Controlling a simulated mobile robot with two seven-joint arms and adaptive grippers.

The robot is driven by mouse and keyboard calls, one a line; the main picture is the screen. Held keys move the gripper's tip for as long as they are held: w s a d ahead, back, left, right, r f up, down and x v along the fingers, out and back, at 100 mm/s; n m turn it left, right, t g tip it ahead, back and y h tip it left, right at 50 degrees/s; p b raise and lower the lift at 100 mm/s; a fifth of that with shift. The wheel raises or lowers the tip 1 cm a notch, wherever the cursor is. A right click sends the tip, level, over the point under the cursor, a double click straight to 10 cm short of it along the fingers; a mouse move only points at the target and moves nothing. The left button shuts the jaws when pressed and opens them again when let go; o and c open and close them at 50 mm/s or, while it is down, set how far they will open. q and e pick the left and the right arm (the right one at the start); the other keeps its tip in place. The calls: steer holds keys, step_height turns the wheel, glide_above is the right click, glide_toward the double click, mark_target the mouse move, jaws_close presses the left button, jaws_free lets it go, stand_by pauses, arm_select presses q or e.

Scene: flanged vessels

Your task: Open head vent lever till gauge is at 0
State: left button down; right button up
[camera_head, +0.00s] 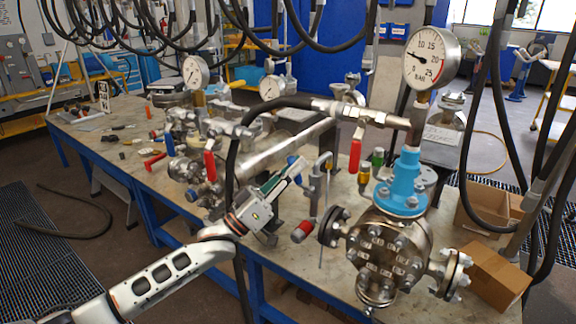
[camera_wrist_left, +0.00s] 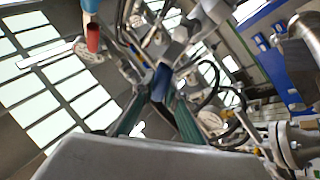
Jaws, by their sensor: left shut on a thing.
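My left gripper (camera_head: 284,178) is shut on a blue lever handle (camera_head: 296,167), left of the vessel. In the left wrist view the blue handle (camera_wrist_left: 161,82) sits between the green-padded fingers (camera_wrist_left: 160,105). A round pressure gauge (camera_head: 432,57) in bar stands upright above the flanged vessel (camera_head: 388,252). Its needle points left, near the low end of the scale, around 5. A red lever (camera_head: 355,150) hangs below the hose fitting beside the gauge post. I cannot tell from the picture which lever is the head vent. My right gripper is not in view.
A red-tipped handle (camera_head: 303,231) lies close to the right of my left wrist. Black hoses (camera_head: 240,150) hang close around the arm. More piping with gauges (camera_head: 196,72) stands at left. Cardboard boxes (camera_head: 494,276) sit on the right. The bench's left end is partly clear.

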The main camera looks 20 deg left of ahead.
arm_select(q)
steer(key=m+g, duration=0.1)
steer(key=d+m+g+p, duration=0.1)
steer(key=m, duration=0.1)
steer(key=m+g+h+p, duration=0.1)
steer(key=m, duration=0.1)
steer(key=shift+s+d+r, duration=0.35)
steer(key=shift+d+r, duration=0.05)
steer(key=shift+s+d+f+m+g+p, duration=0.1)
steer(key=shift+d+m+g+p, duration=0.2)
steer(key=shift+m+g+p, duration=0.15)
steer(key=shift+s+d+f+m+g+p, duration=0.1)
steer(key=shift+d+m+g+p, duration=0.2)
steer(key=shift+m+g, duration=0.25)
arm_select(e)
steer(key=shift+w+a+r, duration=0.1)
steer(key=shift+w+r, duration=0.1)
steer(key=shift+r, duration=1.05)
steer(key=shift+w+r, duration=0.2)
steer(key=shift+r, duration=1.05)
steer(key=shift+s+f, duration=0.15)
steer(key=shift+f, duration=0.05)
arm_select(q)
steer(key=c, duration=2)
jaws_free()
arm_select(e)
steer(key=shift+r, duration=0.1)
arm_select(q)
steer(key=v, duration=1.2)
